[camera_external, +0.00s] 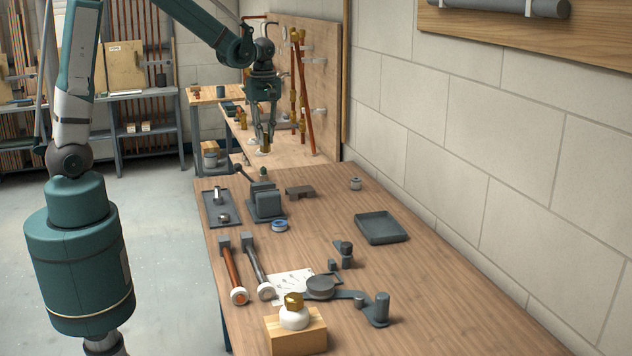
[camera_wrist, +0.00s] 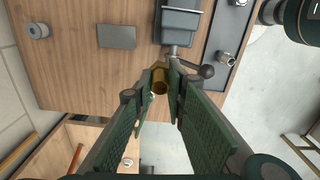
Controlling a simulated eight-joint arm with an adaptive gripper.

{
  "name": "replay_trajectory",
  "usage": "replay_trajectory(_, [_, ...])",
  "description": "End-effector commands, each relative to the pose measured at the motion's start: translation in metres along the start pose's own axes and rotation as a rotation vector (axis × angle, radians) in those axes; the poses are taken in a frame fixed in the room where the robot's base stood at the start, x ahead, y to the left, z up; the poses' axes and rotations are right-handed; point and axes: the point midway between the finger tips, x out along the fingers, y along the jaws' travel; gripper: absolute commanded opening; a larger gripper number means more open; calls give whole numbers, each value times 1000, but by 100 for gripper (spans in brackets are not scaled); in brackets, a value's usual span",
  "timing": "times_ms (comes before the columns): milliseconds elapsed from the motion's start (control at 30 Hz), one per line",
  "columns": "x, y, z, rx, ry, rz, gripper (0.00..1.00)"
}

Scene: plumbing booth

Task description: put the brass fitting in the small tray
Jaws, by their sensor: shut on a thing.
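My gripper (camera_external: 265,135) is shut on a brass fitting (camera_external: 265,145) and holds it in the air beyond the far end of the workbench, past the vise. In the wrist view the brass fitting (camera_wrist: 159,80) sits between the fingertips of my gripper (camera_wrist: 160,88). A small empty dark grey tray (camera_external: 381,227) lies on the right side of the bench, well apart from the gripper. A narrower dark tray (camera_external: 222,213) lies at the far left of the bench with metal parts in it; it also shows in the wrist view (camera_wrist: 222,42).
A vise (camera_external: 265,202) stands near the far left of the bench. A pipe-bearing board (camera_external: 320,90) rises behind. Bench surface around the small tray is clear.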

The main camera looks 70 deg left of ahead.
Motion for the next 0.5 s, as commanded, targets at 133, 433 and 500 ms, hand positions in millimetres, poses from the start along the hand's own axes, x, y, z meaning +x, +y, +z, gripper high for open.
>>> replay_trajectory(133, [-2,37,31,40,0,0,0])
replay_trajectory(433, [-3,104,99,115,0,0,0])
replay_trajectory(500, [-2,118,117,133,0,0,0])
